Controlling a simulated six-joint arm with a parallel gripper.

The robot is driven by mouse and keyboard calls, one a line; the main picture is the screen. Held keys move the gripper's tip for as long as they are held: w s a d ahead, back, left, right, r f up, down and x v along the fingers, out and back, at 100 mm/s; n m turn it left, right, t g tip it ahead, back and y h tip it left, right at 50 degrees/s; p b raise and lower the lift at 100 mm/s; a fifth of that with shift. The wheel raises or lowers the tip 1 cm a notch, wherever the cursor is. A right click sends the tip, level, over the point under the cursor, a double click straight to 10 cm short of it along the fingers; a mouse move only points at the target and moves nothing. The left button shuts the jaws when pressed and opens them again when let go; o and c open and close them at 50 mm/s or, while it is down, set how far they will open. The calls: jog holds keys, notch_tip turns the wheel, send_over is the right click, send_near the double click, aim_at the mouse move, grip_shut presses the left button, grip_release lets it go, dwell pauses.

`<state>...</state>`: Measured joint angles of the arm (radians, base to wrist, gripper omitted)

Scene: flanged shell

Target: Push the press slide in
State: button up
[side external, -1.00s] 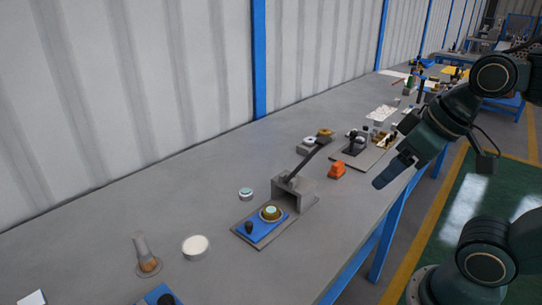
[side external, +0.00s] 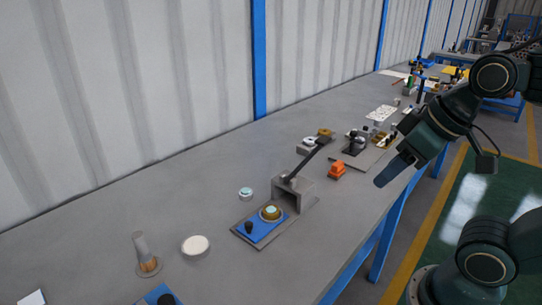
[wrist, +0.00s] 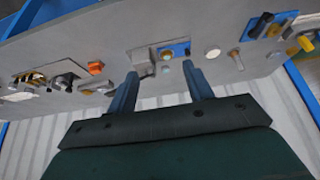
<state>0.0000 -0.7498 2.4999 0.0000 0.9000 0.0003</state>
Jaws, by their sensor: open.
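The press (side external: 293,192) is a grey block with a dark lever arm rising to the right. Its blue slide (side external: 262,228) extends out of the block toward the lower left, with a black knob (side external: 249,227) at the outer end and a round brass and teal part (side external: 270,212) on it. In the wrist view the blue slide (wrist: 174,49) lies beyond my fingertips. My gripper (side external: 388,177) is in the air right of the press, clear of it. In the wrist view my gripper (wrist: 160,76) has its two fingers apart with nothing between them.
An orange block (side external: 337,168) sits right of the press. A fixture with dark parts (side external: 356,143) stands behind it. A small teal-topped cup (side external: 246,193), a white-topped disc (side external: 195,246) and a clear cone-like piece (side external: 145,255) lie to the left. Bare table surrounds the press front.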

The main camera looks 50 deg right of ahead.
jog(key=shift+c, duration=0.8)
jog(key=m+g, duration=0.6)
jog(key=m, duration=0.8)
send_over(249, 223)
notch_tip(249, 223, down, 9)
jog(key=shift+f, duration=0.25)
notch_tip(249, 223, down, 14)
jog(key=shift+r, duration=0.25)
